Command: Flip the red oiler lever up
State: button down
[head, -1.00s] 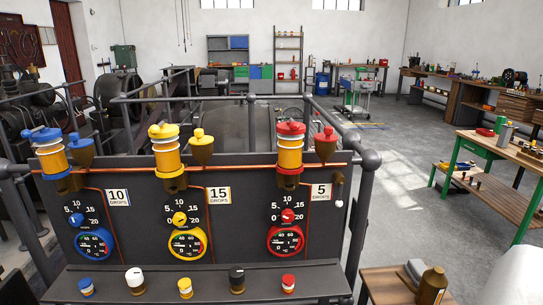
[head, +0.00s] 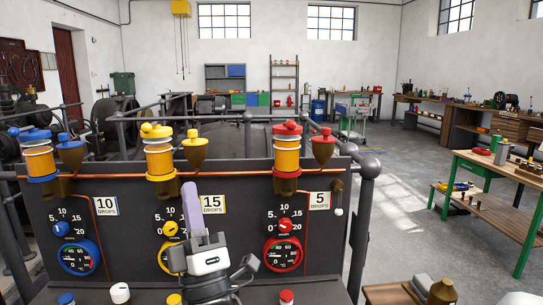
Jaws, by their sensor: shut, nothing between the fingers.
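The red oiler (head: 287,155) stands at the right end of the dark panel in the head view, with an amber glass body and a red cap. The red lever (head: 289,125) is a small piece with a rounded end on top of that cap; its exact tilt is too small to tell. My gripper (head: 190,192) points upward in front of the panel, left of the red oiler and below its cap. Its pale lilac fingers are together and hold nothing. It covers part of the panel beside the yellow dial and the 15-drops label.
A yellow oiler (head: 160,158) and a blue oiler (head: 39,158) stand left along the panel. A red-topped cup (head: 323,148) is close right of the red oiler. A copper pipe and a railing (head: 361,220) run near. The space above the caps is clear.

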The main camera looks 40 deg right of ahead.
jog(key=s+d+f+m+g+h, duration=0.1)
jog(key=s+d+f+g+h, duration=0.1)
jog(key=s+d+h, duration=0.1)
jog(key=s+d+f+m+g+h+b, duration=0.1)
jog(key=s+d+g+h, duration=0.1)
jog(key=d+h, duration=0.3)
jog(key=s+d, duration=0.1)
jog(key=d, duration=0.2)
jog(key=shift+s+f+g, duration=0.3)
jog(key=shift+s+f, duration=0.05)
jog(key=shift+d, duration=0.1)
jog(key=p, duration=0.5)
send_near(289, 123)
jog(key=w+a+r, duration=0.2)
jog(key=w, duration=0.2)
jog(key=d, duration=0.1)
jog(key=d+r+p, duration=0.1)
jog(key=d, duration=0.1)
jog(key=shift+r+p, duration=0.3)
jog(key=shift+r, duration=0.05)
jog(key=shift+d+r, duration=0.15)
jog(key=shift+d, duration=0.25)
jog(key=shift+r, duration=0.1)
